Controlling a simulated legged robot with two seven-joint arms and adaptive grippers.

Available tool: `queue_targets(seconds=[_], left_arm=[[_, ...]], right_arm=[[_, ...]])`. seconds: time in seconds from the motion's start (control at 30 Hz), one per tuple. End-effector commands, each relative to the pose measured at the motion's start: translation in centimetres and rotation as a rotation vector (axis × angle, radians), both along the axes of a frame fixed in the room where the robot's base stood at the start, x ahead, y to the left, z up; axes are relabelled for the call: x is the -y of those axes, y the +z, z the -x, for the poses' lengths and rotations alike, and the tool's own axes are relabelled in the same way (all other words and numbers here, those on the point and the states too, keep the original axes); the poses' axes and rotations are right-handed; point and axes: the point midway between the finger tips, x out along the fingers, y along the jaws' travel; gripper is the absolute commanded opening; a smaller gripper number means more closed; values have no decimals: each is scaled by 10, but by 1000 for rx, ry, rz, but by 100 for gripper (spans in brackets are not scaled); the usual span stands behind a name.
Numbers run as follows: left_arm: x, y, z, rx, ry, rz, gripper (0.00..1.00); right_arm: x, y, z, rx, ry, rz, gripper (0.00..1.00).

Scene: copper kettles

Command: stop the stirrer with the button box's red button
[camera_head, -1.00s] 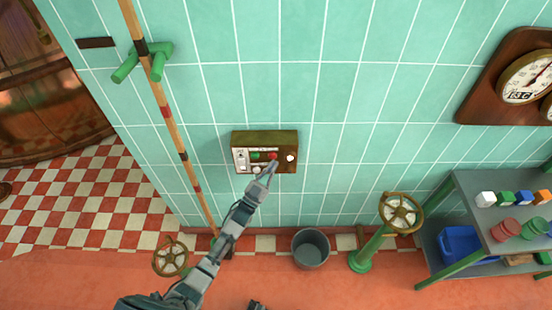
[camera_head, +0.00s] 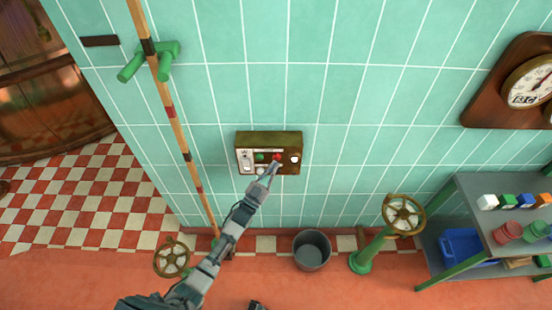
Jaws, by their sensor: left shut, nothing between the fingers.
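The button box (camera_head: 268,138) is a brownish-olive box on the green tiled wall, with a pale panel at its left. Its red button (camera_head: 277,156) sits right of a green button (camera_head: 260,156); a white knob (camera_head: 294,159) is farther right. My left gripper (camera_head: 274,167) is shut and empty, its tip just below the red button in the picture. I cannot tell whether it touches the button. A small dark part at the bottom edge, perhaps my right gripper (camera_head: 256,305), is mostly cut off. I do not see the stirrer.
A striped pole (camera_head: 166,100) rests by a green bracket (camera_head: 158,60) left of the box. A copper vessel (camera_head: 50,100) is far left. Below stand handwheels (camera_head: 172,258), a grey bucket (camera_head: 311,250) and a green valve post (camera_head: 368,250). A shelf table (camera_head: 475,205) is at right.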

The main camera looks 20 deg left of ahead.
Motion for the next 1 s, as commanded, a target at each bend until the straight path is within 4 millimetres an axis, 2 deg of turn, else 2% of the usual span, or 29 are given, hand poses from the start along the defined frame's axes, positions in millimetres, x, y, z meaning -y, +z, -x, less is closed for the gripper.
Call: queue_targets(seconds=[0.33,0.73,1.0], left_arm=[[9,2,0,1,-2,-6,0],[7,3,-7,1,-1,0,0],[9,4,-7,1,-2,-3,0]], right_arm=[[-12,0,0,-1,0,-15,40],[6,-1,0,0,0,8,40],[-5,-1,3,-3,1,-6,40]])
